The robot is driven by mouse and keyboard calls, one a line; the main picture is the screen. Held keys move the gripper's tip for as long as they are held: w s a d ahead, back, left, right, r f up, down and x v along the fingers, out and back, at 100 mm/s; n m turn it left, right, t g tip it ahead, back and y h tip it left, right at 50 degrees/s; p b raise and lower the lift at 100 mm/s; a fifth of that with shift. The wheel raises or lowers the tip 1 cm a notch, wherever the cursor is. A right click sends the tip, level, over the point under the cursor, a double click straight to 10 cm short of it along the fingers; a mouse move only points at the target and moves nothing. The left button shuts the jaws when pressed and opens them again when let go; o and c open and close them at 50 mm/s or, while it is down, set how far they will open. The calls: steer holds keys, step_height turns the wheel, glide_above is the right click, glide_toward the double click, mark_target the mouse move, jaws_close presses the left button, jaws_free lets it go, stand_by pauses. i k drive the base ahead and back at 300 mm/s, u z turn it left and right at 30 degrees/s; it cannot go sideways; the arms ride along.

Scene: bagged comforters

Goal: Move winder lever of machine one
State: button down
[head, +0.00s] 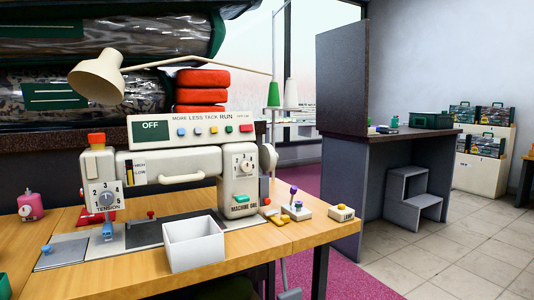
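Machine one (240,185) is a cream sewing machine with a "MACHINE ONE" label, standing on the wooden table (130,285). No part is legibly marked as the winder lever, so I cannot tell which part it is. A small white block with an upright purple-tipped lever (293,190) stands on the table to the right of the machine. A red-knobbed post (151,215) stands on the machine bed. A HIGH/LOW plate (140,168) is on the machine's front. The panel on top (190,130) reads "OFF". My gripper is not in view.
An open white box (193,245) stands in front of the machine. A lamp (98,78) arches over it. A tall dark partition (342,80) and grey steps (412,190) stand farther right; tiled floor there is clear.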

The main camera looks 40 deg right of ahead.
mark_target(293, 191)
steer(key=z, duration=1.5)
steer(key=i, duration=0.25)
steer(key=z, duration=0.25)
